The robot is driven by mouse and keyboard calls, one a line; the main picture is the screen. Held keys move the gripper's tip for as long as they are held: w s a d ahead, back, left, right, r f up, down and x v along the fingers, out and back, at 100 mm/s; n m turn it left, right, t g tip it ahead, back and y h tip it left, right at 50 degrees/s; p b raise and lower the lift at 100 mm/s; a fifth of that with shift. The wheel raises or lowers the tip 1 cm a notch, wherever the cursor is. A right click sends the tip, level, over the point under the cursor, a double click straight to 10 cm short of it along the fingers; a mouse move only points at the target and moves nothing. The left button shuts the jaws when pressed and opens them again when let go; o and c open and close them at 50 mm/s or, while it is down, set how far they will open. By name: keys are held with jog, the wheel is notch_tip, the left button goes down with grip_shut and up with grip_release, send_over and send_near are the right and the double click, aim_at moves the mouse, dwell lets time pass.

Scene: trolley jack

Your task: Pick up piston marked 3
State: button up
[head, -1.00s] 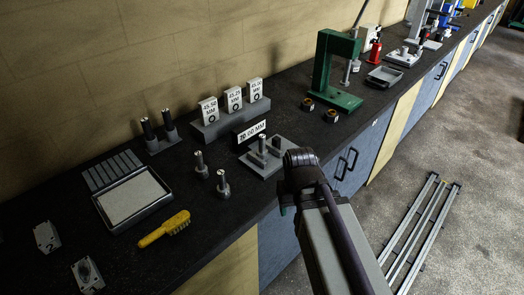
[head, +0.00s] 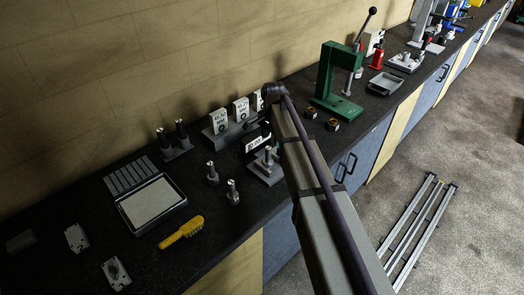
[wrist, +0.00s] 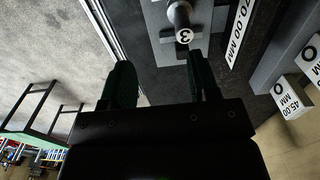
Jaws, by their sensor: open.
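In the wrist view a dark grey cylindrical piston marked 3 (wrist: 182,22) stands with its white, numbered end towards the camera. It stands over a light grey plate (wrist: 150,22) beside the 70.00 MM sign (wrist: 243,30). My gripper (wrist: 158,65) is open and empty, its two dark green fingers spread. In the picture the piston lies beyond the fingertips, nearer the right finger, and not between them. In the head view the plate (head: 260,176) and an upright post on it (head: 268,155) are partly covered by my arm.
Two separate pistons (head: 212,174) (head: 233,193) stand on the dark bench. A stepped block with size signs (head: 218,122) stands behind, a green press (head: 330,75) to the right. A shallow tray (head: 178,207) and a yellow brush (head: 183,232) lie to the left.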

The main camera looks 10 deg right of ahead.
aim_at(268, 147)
jog(key=w+m, duration=0.3)
jog(key=shift+w+a+m+b, duration=0.25)
jog(key=shift+w+m+b, duration=0.05)
jog(key=shift+w, duration=0.05)
jog(key=shift+a+f+m, duration=0.1)
jog(key=shift+a+m, duration=0.05)
jog(key=shift+m, duration=0.95)
jog(key=shift+s+m, duration=0.15)
jog(key=shift+m, duration=0.65)
notch_tip(268, 147, down, 11)
jog(key=b, duration=1.1)
jog(key=shift+f, duration=0.1)
jog(key=shift+r, duration=0.25)
grip_shut()
